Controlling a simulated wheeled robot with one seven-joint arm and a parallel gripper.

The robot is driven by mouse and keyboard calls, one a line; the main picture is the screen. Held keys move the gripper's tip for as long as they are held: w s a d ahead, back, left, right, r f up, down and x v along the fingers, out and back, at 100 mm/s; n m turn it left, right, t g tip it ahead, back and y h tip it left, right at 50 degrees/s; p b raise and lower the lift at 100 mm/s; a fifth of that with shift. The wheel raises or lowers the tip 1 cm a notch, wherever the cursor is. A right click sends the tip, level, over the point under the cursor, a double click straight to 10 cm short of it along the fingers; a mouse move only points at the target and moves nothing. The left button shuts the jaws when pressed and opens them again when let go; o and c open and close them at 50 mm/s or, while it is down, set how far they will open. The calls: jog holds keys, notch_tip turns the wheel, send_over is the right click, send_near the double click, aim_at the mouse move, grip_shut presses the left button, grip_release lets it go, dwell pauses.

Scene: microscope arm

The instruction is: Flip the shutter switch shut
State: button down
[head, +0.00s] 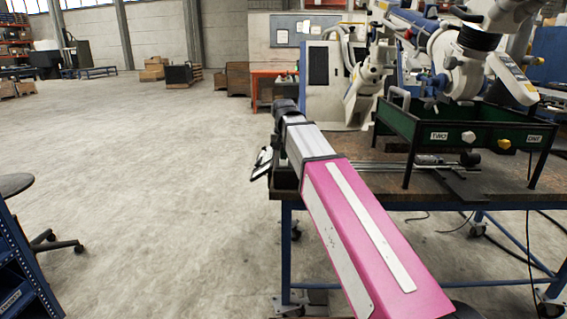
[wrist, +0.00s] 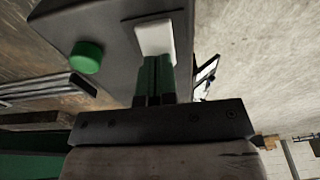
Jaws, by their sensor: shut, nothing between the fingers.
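A white rocker switch (wrist: 155,36) sits on the top face of a dark grey box (wrist: 110,32) in the wrist view. A round green button (wrist: 86,57) is to its left on the same face. My gripper (wrist: 155,62) is shut and empty, its green fingertips together at the near edge of the switch and overlapping it in the picture. I cannot tell whether they touch it, or which way the switch is tipped. In the head view, my arm hides the switch and my gripper.
A green tray (head: 460,132) with knobs stands on the workbench (head: 400,185), below the white microscope arm (head: 462,72). Metal rods (wrist: 45,88) lie left of the box in the wrist view. A small dark-framed panel (wrist: 207,70) is close on the right. The floor left of the bench is open.

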jog(key=shift+f, duration=0.25)
dwell(0.3)
jog(key=shift+r, duration=3.5)
